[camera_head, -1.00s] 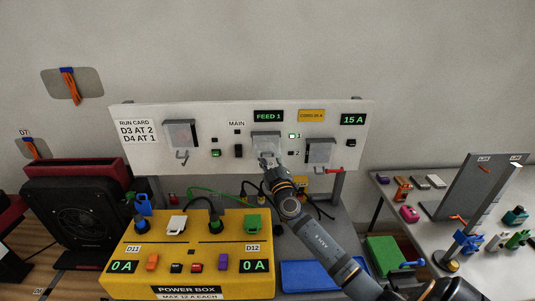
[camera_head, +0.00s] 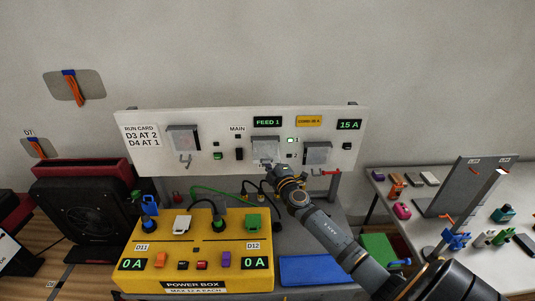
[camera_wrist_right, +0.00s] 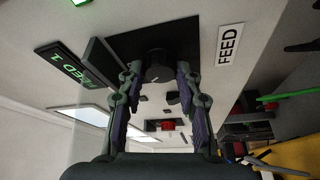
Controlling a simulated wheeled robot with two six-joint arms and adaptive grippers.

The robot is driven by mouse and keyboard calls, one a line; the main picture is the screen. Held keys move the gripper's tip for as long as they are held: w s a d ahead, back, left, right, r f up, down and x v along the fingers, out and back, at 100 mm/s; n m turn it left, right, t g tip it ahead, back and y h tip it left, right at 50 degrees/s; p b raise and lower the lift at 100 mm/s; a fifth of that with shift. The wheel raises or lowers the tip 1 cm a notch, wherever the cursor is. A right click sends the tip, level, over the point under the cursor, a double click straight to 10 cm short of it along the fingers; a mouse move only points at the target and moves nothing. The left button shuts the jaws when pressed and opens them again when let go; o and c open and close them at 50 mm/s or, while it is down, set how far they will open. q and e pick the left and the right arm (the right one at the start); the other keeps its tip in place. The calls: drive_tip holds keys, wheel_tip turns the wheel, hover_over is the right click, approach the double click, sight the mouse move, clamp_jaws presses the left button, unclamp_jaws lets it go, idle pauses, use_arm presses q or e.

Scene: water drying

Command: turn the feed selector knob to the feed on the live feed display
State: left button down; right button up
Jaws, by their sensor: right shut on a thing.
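The live feed display (camera_head: 267,122) on the white panel reads FEED 1 in green. It also shows at the left of the right wrist view (camera_wrist_right: 62,67), turned on its side. The feed selector knob (camera_wrist_right: 156,72) is round and dark, on a black plate beside the FEED label (camera_wrist_right: 230,58). My right gripper (camera_head: 268,167) is at the panel below the display. In the right wrist view its two fingers (camera_wrist_right: 157,76) are shut on the knob, one at each side. In the head view the gripper hides the knob. My left gripper is out of view.
Beside the numbers 1 and 2, the lamp (camera_head: 291,140) at 1 is green. Clear covers (camera_head: 184,138) stand on the panel. Below are the yellow power box (camera_head: 150,255), reading 0 A twice, and a blue tray (camera_head: 310,270). A side table (camera_head: 390,213) holds small parts.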

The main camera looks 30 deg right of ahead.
idle(0.4)
drive_tip(key=o, duration=1.2)
drive_tip(key=shift+c, duration=0.2)
drive_tip(key=v, duration=1.2)
